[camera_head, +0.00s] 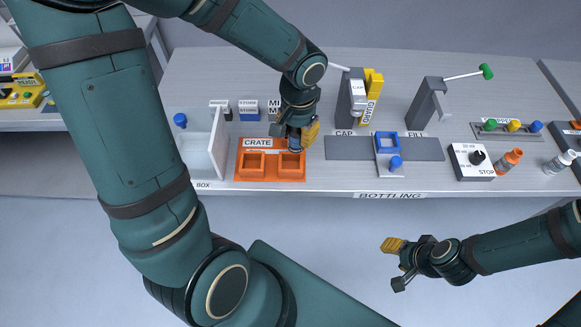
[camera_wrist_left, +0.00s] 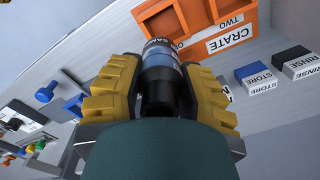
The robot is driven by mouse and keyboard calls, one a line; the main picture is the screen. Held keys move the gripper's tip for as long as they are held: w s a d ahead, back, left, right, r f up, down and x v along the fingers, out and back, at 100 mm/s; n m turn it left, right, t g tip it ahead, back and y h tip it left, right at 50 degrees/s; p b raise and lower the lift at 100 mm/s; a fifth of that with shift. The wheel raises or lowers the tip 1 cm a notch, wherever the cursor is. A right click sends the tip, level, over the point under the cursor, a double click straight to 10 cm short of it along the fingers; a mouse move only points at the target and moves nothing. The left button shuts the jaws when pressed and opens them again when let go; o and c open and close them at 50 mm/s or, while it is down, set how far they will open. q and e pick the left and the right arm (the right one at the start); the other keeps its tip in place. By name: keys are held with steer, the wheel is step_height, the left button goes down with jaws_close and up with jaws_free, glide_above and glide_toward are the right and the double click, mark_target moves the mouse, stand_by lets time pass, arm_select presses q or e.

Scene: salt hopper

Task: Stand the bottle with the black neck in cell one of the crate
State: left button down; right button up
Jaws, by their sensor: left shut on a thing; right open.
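The orange crate (camera_head: 270,178) stands at the table's front left and has two open cells side by side in the head view. In the left wrist view, a cell of the crate (camera_wrist_left: 235,42) bears the label TWO. My left gripper (camera_head: 298,135) is shut on a bottle with a black neck (camera_wrist_left: 158,98). The bottle's clear, bluish body with a dark label points away from the wrist, toward the crate. In the head view the bottle (camera_head: 295,145) is mostly hidden, at the back of the right cell. I cannot tell its height. My right gripper (camera_head: 394,265) is open and empty before the table.
A white box (camera_head: 217,150) stands left of the crate. Right of it are a grey strip with a blue holder (camera_head: 387,143), a blue cap (camera_head: 396,163), the CAP and FILL posts and a STOP box (camera_head: 470,162). Orange (camera_head: 509,161) and white (camera_head: 558,162) bottles stand far right.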

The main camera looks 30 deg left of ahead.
mark_target(291, 146)
arm_select(q)
steer(key=shift+s+a+r, duration=0.45)
steer(key=shift+r, duration=0.1)
steer(key=shift+s+f, duration=0.2)
steer(key=shift+f, duration=0.05)
step_height(291, 146, down, 5)
steer(key=shift+w+f+b, duration=0.1)
steer(key=shift+b, duration=0.9)
steer(key=shift+f+b, duration=0.55)
steer(key=shift+f, duration=1.45)
steer(key=shift+f, duration=0.1)
steer(key=c, duration=0.6)
jaws_free()
